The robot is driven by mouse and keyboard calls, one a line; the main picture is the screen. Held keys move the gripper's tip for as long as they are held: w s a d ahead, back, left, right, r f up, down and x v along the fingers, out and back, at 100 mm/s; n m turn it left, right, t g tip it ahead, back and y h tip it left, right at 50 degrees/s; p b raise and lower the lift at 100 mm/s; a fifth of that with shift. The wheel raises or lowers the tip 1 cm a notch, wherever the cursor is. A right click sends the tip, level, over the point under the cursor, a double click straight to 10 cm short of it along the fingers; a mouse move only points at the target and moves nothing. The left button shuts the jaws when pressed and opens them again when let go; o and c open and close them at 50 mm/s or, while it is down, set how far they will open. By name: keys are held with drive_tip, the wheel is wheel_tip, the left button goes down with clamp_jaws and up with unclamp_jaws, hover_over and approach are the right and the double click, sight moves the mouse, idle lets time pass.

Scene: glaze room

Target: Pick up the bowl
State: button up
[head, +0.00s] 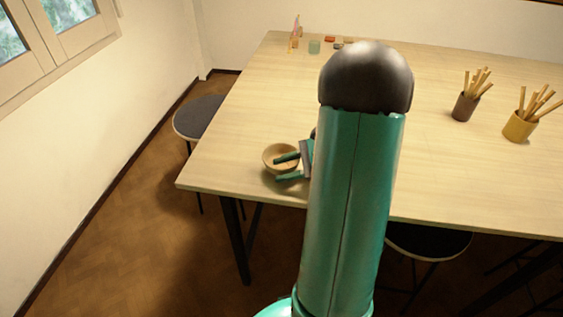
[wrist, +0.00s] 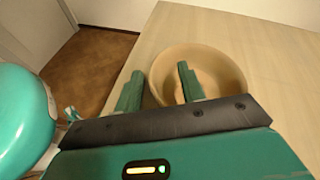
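A small tan bowl (head: 274,152) sits upright on the pale wooden table near its front left corner. It also shows in the wrist view (wrist: 222,68), just ahead of the fingers. My gripper (head: 278,170) reaches in from the right with its two green fingers apart and nothing clasped. In the wrist view (wrist: 158,70) the right finger overlaps the bowl's inside and the left finger is just outside its left edge, so the near-left wall lies between them. I cannot tell whether either finger touches the bowl. The near part of the bowl is hidden by the gripper.
The table (head: 240,110) is clear around the bowl. A brown cup (head: 463,108) and a yellow cup (head: 518,127) of sticks stand at right. Small items, including a green glass (head: 314,47), stand at the back. A dark stool (head: 197,118) is left of the table.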

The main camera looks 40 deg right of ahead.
clamp_jaws()
idle(0.3)
